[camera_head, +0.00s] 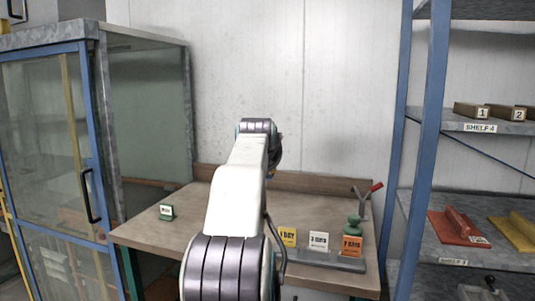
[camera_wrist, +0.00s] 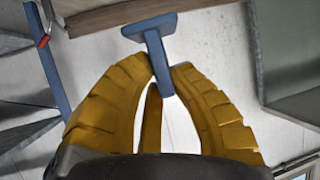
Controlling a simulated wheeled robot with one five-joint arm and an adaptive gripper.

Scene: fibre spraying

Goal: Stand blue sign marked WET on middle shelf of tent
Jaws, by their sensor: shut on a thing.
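My gripper (camera_wrist: 163,78) is shut on a blue T-shaped piece, which I take to be the blue sign (camera_wrist: 155,45). Its stem is between the yellow fingertips and its flat crossbar points away from my wrist. No WET lettering can be read from this side. In the head view my arm reaches over the workbench, and the gripper and sign are hidden behind it. The tent looks to be the blue-framed, clear-walled cabinet (camera_head: 88,45) at the left. Its door, with a black handle, appears closed. Its shelves are hard to make out through the panels.
A blue-posted shelf rack (camera_head: 432,150) stands at the right. The left bench top is mostly clear.

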